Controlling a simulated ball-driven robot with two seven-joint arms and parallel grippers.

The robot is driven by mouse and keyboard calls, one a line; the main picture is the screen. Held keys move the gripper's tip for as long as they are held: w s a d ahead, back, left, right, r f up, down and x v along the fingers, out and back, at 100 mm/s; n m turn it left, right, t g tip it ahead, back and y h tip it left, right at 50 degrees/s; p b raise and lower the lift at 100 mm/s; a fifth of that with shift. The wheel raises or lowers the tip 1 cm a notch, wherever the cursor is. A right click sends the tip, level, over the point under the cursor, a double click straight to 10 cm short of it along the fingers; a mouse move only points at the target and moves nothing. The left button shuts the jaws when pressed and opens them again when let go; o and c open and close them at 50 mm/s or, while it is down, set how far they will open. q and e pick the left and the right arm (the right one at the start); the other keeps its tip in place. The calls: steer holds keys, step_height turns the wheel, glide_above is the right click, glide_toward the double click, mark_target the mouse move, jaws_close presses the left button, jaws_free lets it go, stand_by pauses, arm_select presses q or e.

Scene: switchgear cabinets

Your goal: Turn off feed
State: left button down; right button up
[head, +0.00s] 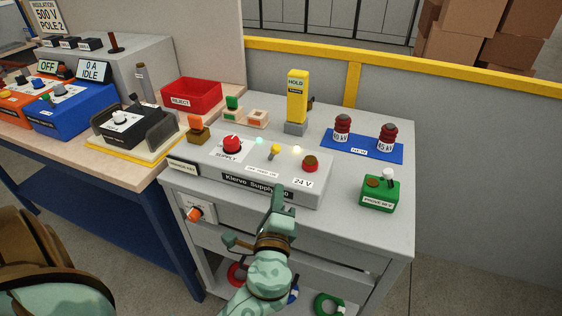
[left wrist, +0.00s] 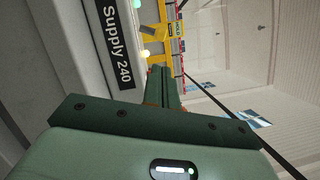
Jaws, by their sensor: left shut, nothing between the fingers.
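The grey supply box (head: 245,172) labelled "Klervo Supply" stands on the grey cabinet top. On its top are a red knob marked SUPPLY (head: 231,145), a small yellow toggle lever (head: 275,150) with a small label too blurred to read, two glowing lamps and a dark red button (head: 310,163) near "24 V". My left gripper (head: 279,192) is shut and empty, in front of the box's front face, below the toggle. In the left wrist view the shut fingers (left wrist: 163,85) point along the box, whose "Supply 240" label (left wrist: 118,45) shows sideways. My right gripper is not in view.
A yellow HOLD post (head: 297,98) stands behind the box. A red REJECT bin (head: 191,96) stands back left.

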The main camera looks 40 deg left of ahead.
mark_target(280, 173)
arm_select(q)
steer(key=p+x, duration=0.1)
steer(key=x, duration=0.8)
steer(key=shift+w, duration=0.15)
steer(key=shift+w+a+r, duration=0.1)
steer(key=shift+w+a, duration=0.15)
steer(key=shift+w, duration=0.1)
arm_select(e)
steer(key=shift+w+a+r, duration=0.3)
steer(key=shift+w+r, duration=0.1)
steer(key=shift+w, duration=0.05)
arm_select(q)
steer(key=shift+a, duration=0.1)
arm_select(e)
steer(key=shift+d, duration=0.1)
